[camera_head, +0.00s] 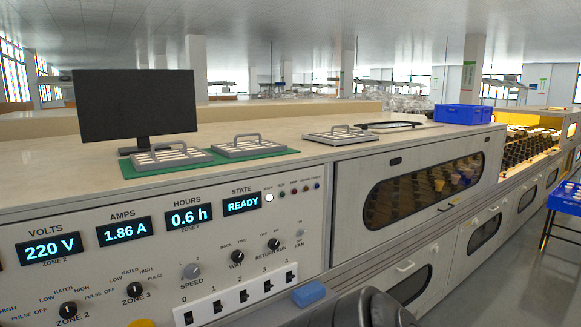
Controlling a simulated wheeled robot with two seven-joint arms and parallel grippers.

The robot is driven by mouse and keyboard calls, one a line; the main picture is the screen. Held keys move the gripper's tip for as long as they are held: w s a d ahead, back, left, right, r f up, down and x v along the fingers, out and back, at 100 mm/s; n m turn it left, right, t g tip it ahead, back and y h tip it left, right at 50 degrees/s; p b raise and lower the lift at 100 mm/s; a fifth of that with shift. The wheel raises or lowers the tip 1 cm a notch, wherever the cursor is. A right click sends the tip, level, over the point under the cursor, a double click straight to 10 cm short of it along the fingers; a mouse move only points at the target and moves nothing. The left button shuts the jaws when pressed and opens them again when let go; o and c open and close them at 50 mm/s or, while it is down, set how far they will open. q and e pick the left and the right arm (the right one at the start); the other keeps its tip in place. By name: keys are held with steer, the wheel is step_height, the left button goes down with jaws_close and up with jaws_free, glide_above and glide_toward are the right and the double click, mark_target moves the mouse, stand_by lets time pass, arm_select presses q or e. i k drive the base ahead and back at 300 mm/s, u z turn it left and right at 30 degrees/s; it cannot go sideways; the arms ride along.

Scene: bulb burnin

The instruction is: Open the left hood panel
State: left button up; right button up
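A hood panel (345,205) with a rounded, dark window closes the front of the long bench, right of the control panel. It looks shut, and bulbs or sockets in rows show dimly through its window. It has a small dark latch or slot near its upper left and a small handle-like piece near its lower edge. Farther right, another hood section (525,140) with yellow edges stands open over rows of dark sockets. Neither of my grippers shows. A dark rounded part at the bottom middle looks like part of my own arm.
The control panel (130,270) shows lit displays, knobs and switches. A monitor (135,105), trays with handles on a green mat (135,172), another tray (340,136) and a blue crate (462,114) stand on the bench top. A blue rack (565,198) stands right; floor between is clear.

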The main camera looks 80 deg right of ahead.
mark_target(356, 179)
steer(key=z, duration=3.5)
steer(key=k, duration=0.55)
steer(key=z, duration=0.8)
steer(key=i, duration=1.8)
steer(key=z, duration=0.35)
steer(key=i, duration=2.2)
steer(key=u, duration=0.65)
